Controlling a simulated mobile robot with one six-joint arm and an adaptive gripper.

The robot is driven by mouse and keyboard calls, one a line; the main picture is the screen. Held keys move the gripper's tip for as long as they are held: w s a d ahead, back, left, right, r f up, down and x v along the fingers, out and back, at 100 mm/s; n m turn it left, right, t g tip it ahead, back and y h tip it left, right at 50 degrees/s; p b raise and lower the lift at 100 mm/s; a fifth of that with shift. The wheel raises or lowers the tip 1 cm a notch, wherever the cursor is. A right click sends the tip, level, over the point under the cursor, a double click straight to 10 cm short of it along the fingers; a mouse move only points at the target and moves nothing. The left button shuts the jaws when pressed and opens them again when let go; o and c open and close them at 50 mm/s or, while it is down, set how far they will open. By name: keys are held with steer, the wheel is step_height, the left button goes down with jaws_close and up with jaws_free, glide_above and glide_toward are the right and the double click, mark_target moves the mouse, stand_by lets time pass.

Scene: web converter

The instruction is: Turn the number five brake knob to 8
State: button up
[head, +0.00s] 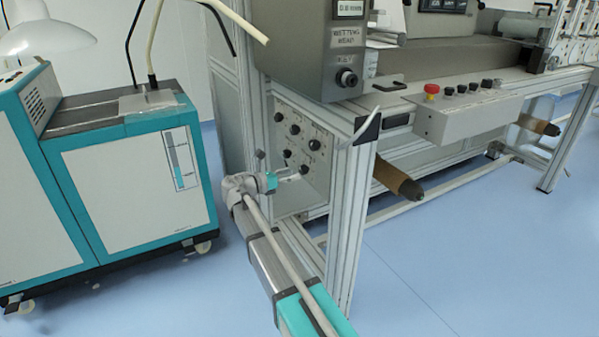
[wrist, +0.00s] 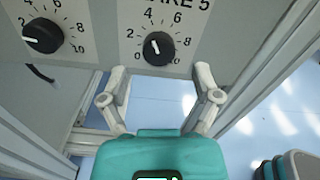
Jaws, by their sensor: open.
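The number five brake knob (wrist: 158,48) is round and black, on a white dial marked 0 to 10 under a partly cut-off "AKE 5" label. Its white pointer mark appears to lean up and slightly left, toward the 4 side; the exact reading is unclear. My gripper (wrist: 161,80) is open and empty, its two grey fingers below the knob, one to each side, apart from it. In the head view my gripper (head: 294,175) is at the lower part of the knob panel (head: 303,150); which knob is number five is too small to tell there.
Another black knob (wrist: 43,35) with its own dial is to the left in the wrist view. A metal frame post (head: 352,210) stands right of my arm. A teal-white cabinet (head: 130,190) stands left. Blue floor (head: 440,260) is open at right.

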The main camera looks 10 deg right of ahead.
mark_target(301, 171)
steer(key=shift+x, duration=1.9)
steer(key=shift+c, duration=0.3)
steer(key=c, duration=1.1)
steer(key=shift+a, duration=0.25)
jaws_close()
steer(key=shift+d, duration=0.15)
